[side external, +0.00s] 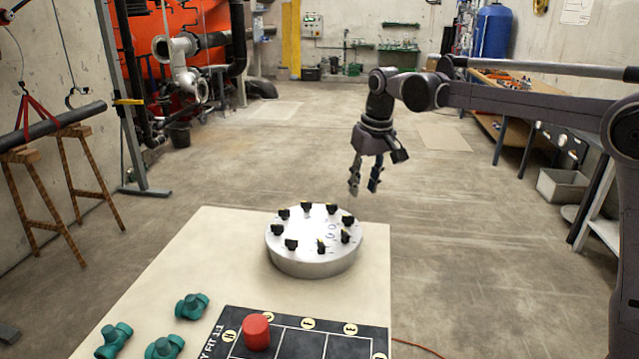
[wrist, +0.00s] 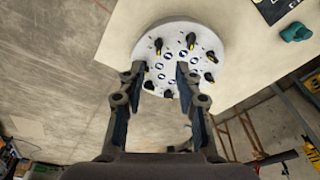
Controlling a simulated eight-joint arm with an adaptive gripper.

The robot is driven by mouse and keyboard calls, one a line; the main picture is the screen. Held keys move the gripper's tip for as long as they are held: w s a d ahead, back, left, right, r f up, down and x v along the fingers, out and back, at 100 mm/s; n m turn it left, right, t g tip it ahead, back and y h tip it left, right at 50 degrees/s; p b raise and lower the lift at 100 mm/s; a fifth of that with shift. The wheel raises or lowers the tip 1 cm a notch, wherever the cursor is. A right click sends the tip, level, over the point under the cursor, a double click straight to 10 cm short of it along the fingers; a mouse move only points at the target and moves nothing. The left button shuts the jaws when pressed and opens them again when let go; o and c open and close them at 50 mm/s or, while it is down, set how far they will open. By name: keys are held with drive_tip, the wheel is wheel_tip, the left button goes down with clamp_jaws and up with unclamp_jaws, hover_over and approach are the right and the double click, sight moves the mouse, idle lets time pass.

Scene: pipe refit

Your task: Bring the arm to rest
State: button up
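My gripper (side external: 364,190) hangs in the air, fingers pointing down, above and behind the round grey disc (side external: 312,262) on the table. The fingers are spread apart with nothing between them. In the wrist view my gripper (wrist: 158,82) is also open, and the disc (wrist: 205,40) with its black knobs lies beyond the fingertips. Several black knobs (side external: 306,207) stand around the disc's top. My gripper is clear of the disc and the table.
The pale table (side external: 225,235) carries a black marked board (side external: 290,340), a red cylinder (side external: 256,332) and several green valve-like fittings (side external: 191,306). A workbench (side external: 520,100) stands at the right, and wooden trestles (side external: 45,190) at the left. The floor behind the table is open.

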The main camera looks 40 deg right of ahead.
drive_tip(key=s+a+f+n+t, duration=0.1)
drive_tip(key=s+f+t, duration=0.1)
drive_tip(key=s, duration=0.9)
drive_tip(key=s+f+n+t, duration=0.1)
drive_tip(key=s+f+t, duration=0.2)
drive_tip(key=s, duration=0.9)
wheel_tip(320, 180, down, 2)
drive_tip(key=shift+s+a+f, duration=0.1)
drive_tip(key=shift+s+a, duration=0.15)
drive_tip(key=shift+a, duration=0.15)
